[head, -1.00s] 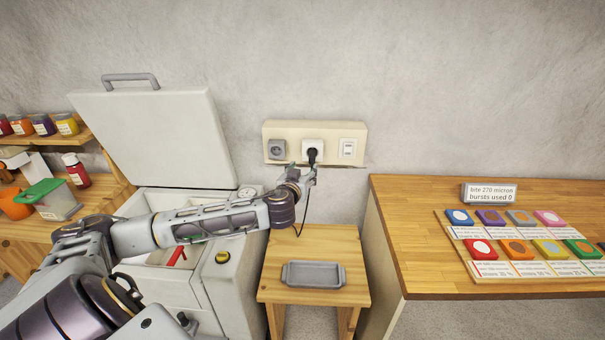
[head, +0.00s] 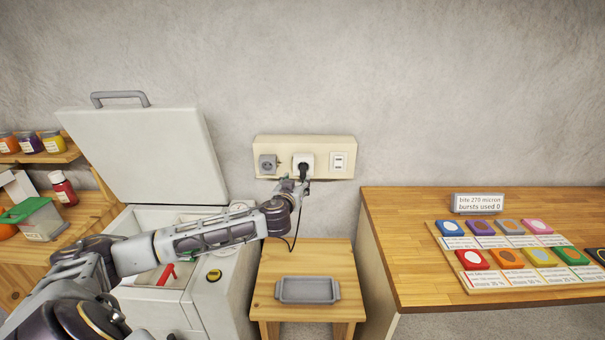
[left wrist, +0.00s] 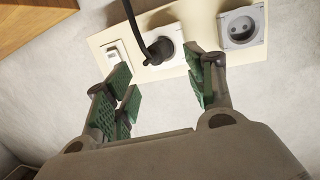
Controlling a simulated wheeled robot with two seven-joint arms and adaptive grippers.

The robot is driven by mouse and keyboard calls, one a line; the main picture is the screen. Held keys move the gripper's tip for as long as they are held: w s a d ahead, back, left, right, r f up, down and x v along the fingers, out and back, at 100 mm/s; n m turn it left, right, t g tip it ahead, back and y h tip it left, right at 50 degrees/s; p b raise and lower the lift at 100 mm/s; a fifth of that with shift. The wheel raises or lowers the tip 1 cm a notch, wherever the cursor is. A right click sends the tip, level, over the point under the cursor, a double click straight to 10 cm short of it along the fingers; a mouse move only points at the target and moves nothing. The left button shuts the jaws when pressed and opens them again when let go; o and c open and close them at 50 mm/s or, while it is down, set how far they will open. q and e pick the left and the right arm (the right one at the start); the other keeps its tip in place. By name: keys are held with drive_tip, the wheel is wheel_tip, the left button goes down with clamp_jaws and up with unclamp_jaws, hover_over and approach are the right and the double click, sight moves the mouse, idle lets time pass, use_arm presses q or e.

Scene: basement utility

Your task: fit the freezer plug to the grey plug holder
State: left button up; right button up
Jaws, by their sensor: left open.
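The black freezer plug (head: 303,167) sits in the white middle socket of the cream wall panel (head: 321,142), its cord hanging down. It also shows in the left wrist view (left wrist: 160,48). The grey socket-shaped holder (head: 268,164) with two holes is left of it on the panel; in the left wrist view this holder (left wrist: 241,28) is at the upper right. My left gripper (head: 293,184) is just below the plug. In the left wrist view its green-padded fingers (left wrist: 164,84) are apart and empty, with the plug beyond the tips. My right gripper is out of view.
A switch (head: 339,161) is at the panel's right end. A stool (head: 337,256) with a grey tray (head: 307,290) stands below. The open freezer (head: 140,150) is to the left. A wooden counter (head: 405,205) with coloured sample blocks is to the right.

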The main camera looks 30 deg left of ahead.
sight(301, 176)
use_arm(q)
drive_tip(key=shift+p+x, duration=0.45)
drive_tip(key=shift+x, duration=3.65)
drive_tip(key=shift+p+x, duration=0.35)
drive_tip(key=shift+x, duration=0.65)
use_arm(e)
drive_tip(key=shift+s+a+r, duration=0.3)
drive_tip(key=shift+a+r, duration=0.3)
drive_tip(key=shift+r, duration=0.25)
use_arm(q)
drive_tip(key=c, duration=1.1)
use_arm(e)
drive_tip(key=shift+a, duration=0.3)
